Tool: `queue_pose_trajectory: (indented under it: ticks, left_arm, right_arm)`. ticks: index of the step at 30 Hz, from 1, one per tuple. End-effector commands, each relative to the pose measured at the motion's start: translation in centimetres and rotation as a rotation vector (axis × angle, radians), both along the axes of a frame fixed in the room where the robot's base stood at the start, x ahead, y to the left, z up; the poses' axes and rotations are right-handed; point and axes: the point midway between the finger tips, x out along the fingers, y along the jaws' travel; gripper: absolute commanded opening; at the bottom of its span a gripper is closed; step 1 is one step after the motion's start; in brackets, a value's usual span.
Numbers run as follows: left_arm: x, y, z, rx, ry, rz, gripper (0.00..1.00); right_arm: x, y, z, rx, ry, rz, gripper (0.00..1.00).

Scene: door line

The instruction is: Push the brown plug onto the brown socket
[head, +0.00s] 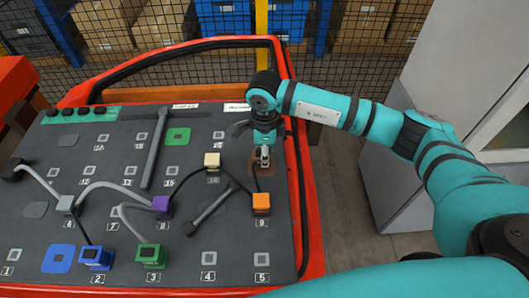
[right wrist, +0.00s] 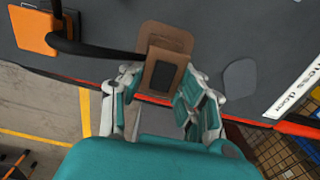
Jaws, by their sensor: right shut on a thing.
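The brown plug (right wrist: 151,70), a small block with a dark face, sits between the fingers of my right gripper (right wrist: 160,88) in the right wrist view. A black cable runs from it to the left. A flat brown pad (right wrist: 172,33), apparently at the brown socket, lies on the grey panel and is partly covered by the plug. I cannot tell whether the plug touches the socket or hovers over it. In the head view my right gripper (head: 264,158) points down at the panel's upper right, hiding most of plug and socket. My left gripper is out of view.
An orange plug (head: 261,203) stands below the gripper, joined to the black cable. Cream (head: 212,161), purple (head: 161,204), blue (head: 96,256) and green (head: 151,255) plugs with cables stand to the left. A red door frame (head: 308,215) edges the grey panel.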

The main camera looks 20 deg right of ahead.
Motion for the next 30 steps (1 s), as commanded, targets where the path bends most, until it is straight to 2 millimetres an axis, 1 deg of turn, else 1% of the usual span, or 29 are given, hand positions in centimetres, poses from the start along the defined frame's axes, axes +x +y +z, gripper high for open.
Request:
queue_pose_trajectory:
  ticks: [1, 7, 14, 17, 20, 23, 30]
  left_arm:
    - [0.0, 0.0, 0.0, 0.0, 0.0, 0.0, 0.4]
    - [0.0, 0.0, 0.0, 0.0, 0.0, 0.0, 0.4]
    - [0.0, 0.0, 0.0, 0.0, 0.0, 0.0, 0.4]
    - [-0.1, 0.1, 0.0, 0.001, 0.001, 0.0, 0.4]
    - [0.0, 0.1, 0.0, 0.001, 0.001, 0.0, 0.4]
    - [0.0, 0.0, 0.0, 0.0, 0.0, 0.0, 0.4]
    - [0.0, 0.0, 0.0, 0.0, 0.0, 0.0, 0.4]
  right_arm:
    - [0.0, 0.0, -0.1, 0.0, 0.0, 0.0, 0.33]
    - [0.0, 0.0, -0.1, 0.0, 0.001, 0.0, 0.59]
    - [0.0, 0.0, -0.1, -0.001, 0.001, 0.0, 0.59]
    - [0.0, 0.0, 0.3, 0.0, 0.0, 0.0, 0.59]
    - [0.1, 0.0, 1.5, 0.0, -0.002, -0.001, 0.59]
    - [0.1, 0.0, 3.4, 0.0, -0.004, 0.0, 0.59]
    - [0.1, 0.0, 8.5, 0.0, -0.003, 0.0, 0.59]
